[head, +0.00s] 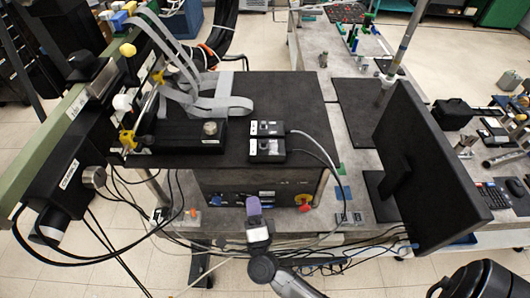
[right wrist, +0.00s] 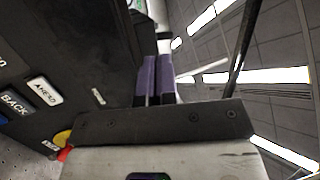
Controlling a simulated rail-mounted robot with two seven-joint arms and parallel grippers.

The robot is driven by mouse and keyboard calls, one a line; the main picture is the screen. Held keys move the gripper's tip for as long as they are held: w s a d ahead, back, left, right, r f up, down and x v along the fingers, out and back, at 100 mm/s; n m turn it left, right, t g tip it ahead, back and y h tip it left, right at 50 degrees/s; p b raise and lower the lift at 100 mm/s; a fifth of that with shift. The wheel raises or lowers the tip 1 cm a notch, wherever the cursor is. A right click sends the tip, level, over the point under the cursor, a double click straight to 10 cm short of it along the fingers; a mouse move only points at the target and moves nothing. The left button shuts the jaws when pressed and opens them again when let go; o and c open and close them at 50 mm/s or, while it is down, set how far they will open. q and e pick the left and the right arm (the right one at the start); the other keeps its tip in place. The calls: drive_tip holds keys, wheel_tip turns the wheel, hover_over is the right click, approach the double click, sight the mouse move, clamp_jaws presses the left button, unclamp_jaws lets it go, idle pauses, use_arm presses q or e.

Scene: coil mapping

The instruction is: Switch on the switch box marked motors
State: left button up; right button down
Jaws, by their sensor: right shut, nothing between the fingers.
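Two small black switch boxes with pale labels lie on the black-topped cabinet in the head view, a rear one (head: 266,128) and a front one (head: 266,149). Their labels are too small to read, so I cannot tell which is marked motors. My right gripper (head: 253,203), with purple fingers, is shut and empty in front of the cabinet's front panel, nearer the camera than both boxes. Its purple fingers (right wrist: 156,78) are together in the right wrist view, and a pale object shows beyond their tips. My left gripper is not in view.
The front panel (head: 232,197) carries blue buttons and a red knob (head: 305,207). Labels reading BACK (right wrist: 15,103) and AHEAD (right wrist: 44,91) show beside my right gripper. Cables run from the boxes. A monitor (head: 425,165) stands right; a green-beamed machine (head: 60,130) stands left.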

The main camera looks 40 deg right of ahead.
drive_tip(key=m+h, duration=0.1)
drive_tip(key=s+d+m+g+h, duration=0.1)
drive_tip(key=d+m+g+h, duration=0.1)
drive_tip(key=shift+s+r+h, duration=0.3)
drive_tip(key=shift+s+h, duration=0.1)
drive_tip(key=shift+d, duration=0.1)
drive_tip(key=p, duration=0.4)
approach(263, 145)
drive_tip(key=x, duration=0.6)
drive_tip(key=shift+x, duration=0.8)
drive_tip(key=shift+f, duration=0.1)
